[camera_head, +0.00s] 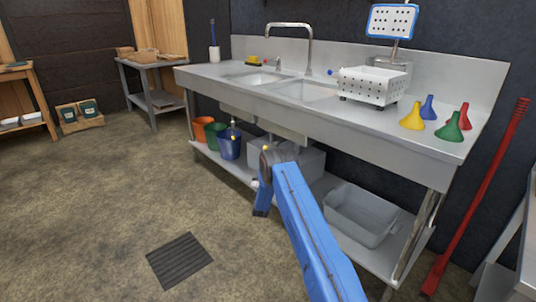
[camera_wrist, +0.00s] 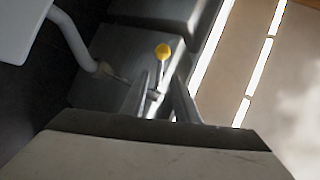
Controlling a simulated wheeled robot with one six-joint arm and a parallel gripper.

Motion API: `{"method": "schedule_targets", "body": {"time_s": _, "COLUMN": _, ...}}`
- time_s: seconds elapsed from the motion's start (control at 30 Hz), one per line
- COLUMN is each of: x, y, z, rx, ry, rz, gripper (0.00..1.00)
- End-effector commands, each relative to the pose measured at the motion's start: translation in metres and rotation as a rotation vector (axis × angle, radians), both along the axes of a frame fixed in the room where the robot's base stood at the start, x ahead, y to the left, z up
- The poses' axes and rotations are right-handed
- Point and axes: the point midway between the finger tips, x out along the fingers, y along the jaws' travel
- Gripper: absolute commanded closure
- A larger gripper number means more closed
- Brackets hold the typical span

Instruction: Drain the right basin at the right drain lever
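The right basin (camera_head: 305,91) is set in the steel counter, and its underside shows below the counter front. A drain lever with a yellow knob (camera_wrist: 163,50) is in the wrist view, just beyond my fingertips. My gripper (camera_wrist: 164,92) is open, with one finger on each side of the lever's thin stem. I cannot tell whether either finger touches it. In the head view my blue arm reaches in under the counter front and its wrist hides the fingers. A small yellow spot, likely this knob (camera_head: 264,146), shows beside my wrist.
Orange, green and blue buckets (camera_head: 229,146) and a grey tub (camera_head: 362,214) stand on the lower shelf. A white pipe (camera_wrist: 78,40) runs close left in the wrist view. Coloured funnels (camera_head: 412,118) stand on the counter. The floor around the drain grate (camera_head: 179,261) is clear.

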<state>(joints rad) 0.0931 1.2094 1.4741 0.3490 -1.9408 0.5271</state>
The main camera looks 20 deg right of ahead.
Motion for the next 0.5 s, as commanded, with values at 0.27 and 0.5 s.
{"method": "schedule_targets", "body": {"time_s": 0.27, "x": -0.022, "y": 0.015, "z": -0.028, "rx": 0.002, "ry": 0.003, "rz": 0.001, "gripper": 0.72}}
{"method": "schedule_targets", "body": {"time_s": 0.5, "x": -0.027, "y": 0.017, "z": -0.033, "rx": 0.002, "ry": 0.004, "rz": 0.0, "gripper": 0.72}}
